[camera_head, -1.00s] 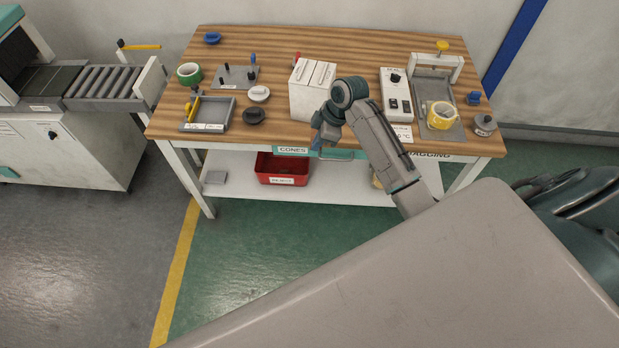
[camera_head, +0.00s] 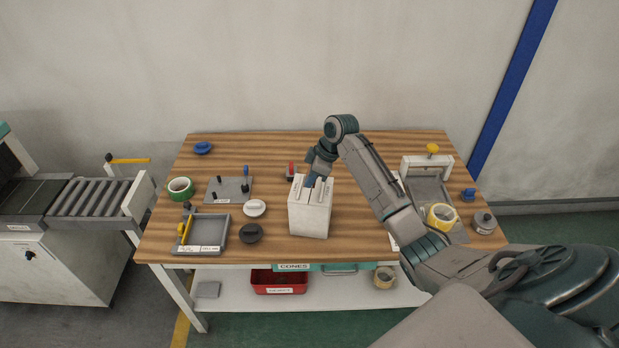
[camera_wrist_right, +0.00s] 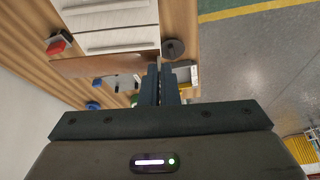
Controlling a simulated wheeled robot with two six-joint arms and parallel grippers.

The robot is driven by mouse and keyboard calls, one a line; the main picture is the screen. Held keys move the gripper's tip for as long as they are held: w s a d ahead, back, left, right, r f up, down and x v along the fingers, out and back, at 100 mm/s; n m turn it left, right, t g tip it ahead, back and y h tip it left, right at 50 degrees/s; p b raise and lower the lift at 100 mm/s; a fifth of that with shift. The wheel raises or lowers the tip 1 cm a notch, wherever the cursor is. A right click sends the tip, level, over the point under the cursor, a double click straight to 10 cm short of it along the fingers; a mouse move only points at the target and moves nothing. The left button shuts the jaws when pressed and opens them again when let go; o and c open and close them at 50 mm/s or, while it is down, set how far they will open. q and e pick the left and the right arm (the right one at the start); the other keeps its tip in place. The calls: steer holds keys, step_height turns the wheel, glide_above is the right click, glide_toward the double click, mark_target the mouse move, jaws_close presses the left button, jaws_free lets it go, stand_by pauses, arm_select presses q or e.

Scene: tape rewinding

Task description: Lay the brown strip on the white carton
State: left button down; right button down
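The white carton (camera_head: 309,216) stands upright near the middle of the table, with two flaps on top; its top also shows in the right wrist view (camera_wrist_right: 112,18). My right gripper (camera_head: 308,184) is over the carton's top. In the right wrist view its fingers (camera_wrist_right: 160,84) are close together at the end of a brown strip (camera_wrist_right: 98,65). The strip stretches left from the fingertips along the carton's edge. I cannot tell whether it touches the carton. In the head view the strip cannot be made out. My left gripper is out of view.
Left of the carton are a black disc (camera_head: 250,233), a white disc (camera_head: 255,208), a grey tray (camera_head: 207,236) and a green tape roll (camera_head: 180,188). A red-topped item (camera_head: 291,170) is behind the carton. Right is a yellow tape roll (camera_head: 441,216) by a grey fixture.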

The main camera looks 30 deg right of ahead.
mark_target(311, 207)
steer(key=shift+s+f, duration=0.1)
steer(key=shift+f, duration=0.65)
steer(key=shift+w+f, duration=0.25)
steer(key=shift+w, duration=0.05)
steer(key=shift+f, duration=0.1)
steer(key=shift+s, duration=0.1)
steer(key=shift+f+b, duration=0.5)
steer(key=shift+f, duration=0.25)
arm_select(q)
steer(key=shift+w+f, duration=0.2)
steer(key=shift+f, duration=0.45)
arm_select(e)
steer(key=shift+f, duration=0.35)
